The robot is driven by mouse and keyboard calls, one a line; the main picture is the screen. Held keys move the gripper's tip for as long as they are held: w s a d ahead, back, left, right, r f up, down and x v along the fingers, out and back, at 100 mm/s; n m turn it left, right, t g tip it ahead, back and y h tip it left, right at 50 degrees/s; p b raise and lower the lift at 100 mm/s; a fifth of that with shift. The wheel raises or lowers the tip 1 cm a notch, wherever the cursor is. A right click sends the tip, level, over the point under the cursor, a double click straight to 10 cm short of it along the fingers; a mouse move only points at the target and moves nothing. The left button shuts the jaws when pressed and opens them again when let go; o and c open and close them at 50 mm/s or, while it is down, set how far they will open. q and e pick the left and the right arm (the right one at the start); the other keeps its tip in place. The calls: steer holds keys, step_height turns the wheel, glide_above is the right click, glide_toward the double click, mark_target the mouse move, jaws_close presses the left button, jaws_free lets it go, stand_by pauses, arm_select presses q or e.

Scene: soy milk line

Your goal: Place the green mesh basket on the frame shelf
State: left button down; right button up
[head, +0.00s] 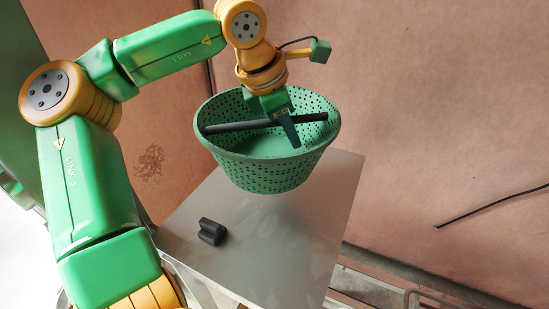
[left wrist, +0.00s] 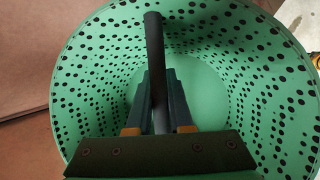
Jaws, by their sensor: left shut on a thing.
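The green mesh basket (head: 262,174) hangs from my left gripper (head: 288,122) in the head view, above the far part of a grey flat top. A dark bar handle (head: 237,127) runs across its mouth, and the gripper is shut on this handle. In the left wrist view the two fingers (left wrist: 160,105) close around the dark handle (left wrist: 153,45), with the perforated inside of the basket (left wrist: 225,75) around them. The basket looks empty and slightly tilted. I cannot tell which surface is the frame shelf. My right gripper is not in view.
The grey top (head: 270,245) is mostly bare. A small black object (head: 212,231) lies near its left edge. A metal frame rail (head: 400,287) shows at the lower right. A black cable (head: 490,206) lies against the reddish surface at the right.

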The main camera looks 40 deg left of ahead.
mark_target(276, 152)
arm_select(q)
steer(key=s+d+r+n+g+y+p, duration=0.1)
steer(key=d+r+n+y+p, duration=0.25)
steer(key=d+n, duration=0.65)
steer(key=shift+y, duration=0.35)
steer(key=a+f+b, duration=0.1)
steer(key=a+b, duration=0.1)
steer(key=a+f+b, duration=0.2)
steer(key=a+b, duration=0.1)
steer(key=a+f+b, duration=0.1)
steer(key=a+b, duration=0.1)
steer(key=shift+s+a+f+b, duration=0.1)
steer(key=shift+a+f+b, duration=0.25)
steer(key=shift+f+b, duration=0.05)
steer(key=a+f, duration=0.5)
steer(key=shift+f+p, duration=0.1)
steer(key=shift+p, duration=0.3)
steer(key=f, duration=0.3)
steer(key=shift+a, duration=0.25)
steer(key=shift+f, duration=0.45)
steer(key=shift+d, duration=0.1)
